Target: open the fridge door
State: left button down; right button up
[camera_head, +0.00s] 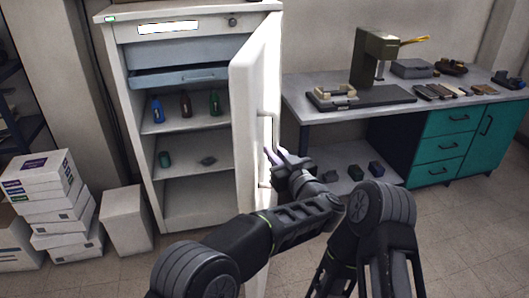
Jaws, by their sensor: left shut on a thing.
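The white fridge (118,90) stands at the left of the middle, against the wall. Its door (254,75) is swung wide open toward me, hinged on the right, so the shelves show. A vertical handle (265,128) is on the door's right-facing side. My left gripper (273,156) is at this handle and shut on it; the exact contact is small and partly hidden by the gripper. My right arm is folded at the lower right, and its gripper is not visible.
Several small bottles (186,104) stand on the fridge shelves below a drawer (180,77). Stacked boxes (50,200) and a white bin (127,220) are at the left. A workbench (445,108) with a machine (373,60) stands close to the door's right.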

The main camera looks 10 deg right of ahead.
pick_arm(q)
jog(key=shift+w+r, duration=0.1)
jog(key=shift+r, duration=0.15)
jog(key=c, duration=1.7)
grip_release()
jog(key=shift+c, duration=0.2)
jog(key=o, duration=0.4)
jog(key=shift+f, duration=0.15)
